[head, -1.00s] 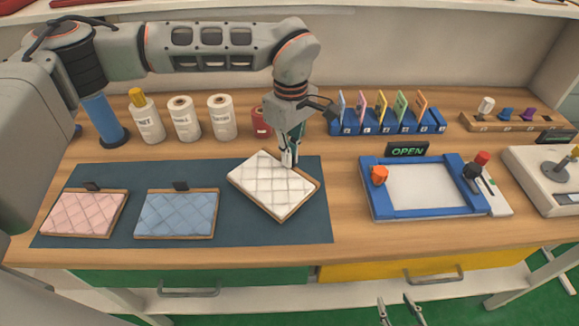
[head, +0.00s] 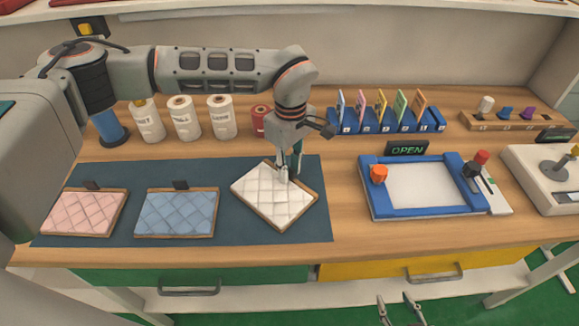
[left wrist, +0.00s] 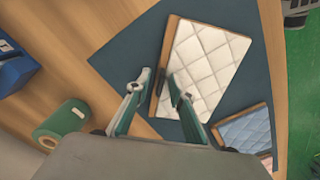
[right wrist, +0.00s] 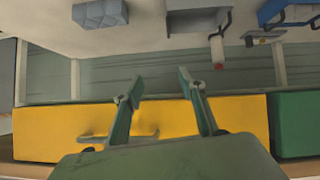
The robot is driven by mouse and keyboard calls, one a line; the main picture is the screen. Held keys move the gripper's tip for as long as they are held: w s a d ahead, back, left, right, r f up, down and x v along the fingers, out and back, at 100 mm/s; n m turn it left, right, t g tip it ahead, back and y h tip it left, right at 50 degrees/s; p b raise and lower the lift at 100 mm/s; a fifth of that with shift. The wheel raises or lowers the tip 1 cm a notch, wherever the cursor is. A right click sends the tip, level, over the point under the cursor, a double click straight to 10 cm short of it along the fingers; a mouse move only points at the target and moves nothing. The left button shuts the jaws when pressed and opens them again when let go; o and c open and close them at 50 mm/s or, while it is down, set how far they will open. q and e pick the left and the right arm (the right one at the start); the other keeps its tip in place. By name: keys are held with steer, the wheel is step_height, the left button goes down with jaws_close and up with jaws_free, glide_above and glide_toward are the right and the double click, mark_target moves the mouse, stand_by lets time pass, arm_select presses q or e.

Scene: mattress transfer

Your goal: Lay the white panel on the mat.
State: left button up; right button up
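The white quilted panel (head: 262,200) with its wooden backing is over the right part of the dark blue mat (head: 225,180), turned at an angle to the mat's edges. In the left wrist view, the panel (left wrist: 205,65) has its wooden edge between my left fingers. My left gripper (head: 289,172) is closed on the panel's far edge, one finger in front of the quilted face and one behind. Whether the panel's near edge touches the mat is unclear. My right gripper (right wrist: 157,85) is open and empty, low in front of the yellow drawer; its tips show in the head view (head: 396,300).
A pink panel (head: 84,211) and a blue panel (head: 177,212) lie on the mat to the left. White spools (head: 183,120) and a red spool (head: 260,122) stand behind. A blue-framed tray (head: 420,213) is to the right; bare wood lies between it and the mat.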

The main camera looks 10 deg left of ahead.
arm_select(q)
steer(key=shift+r, duration=0.1)
step_height(320, 180, up, 12)
steer(key=shift+b, duration=0.3)
stand_by(0.3)
stand_by(0.4)
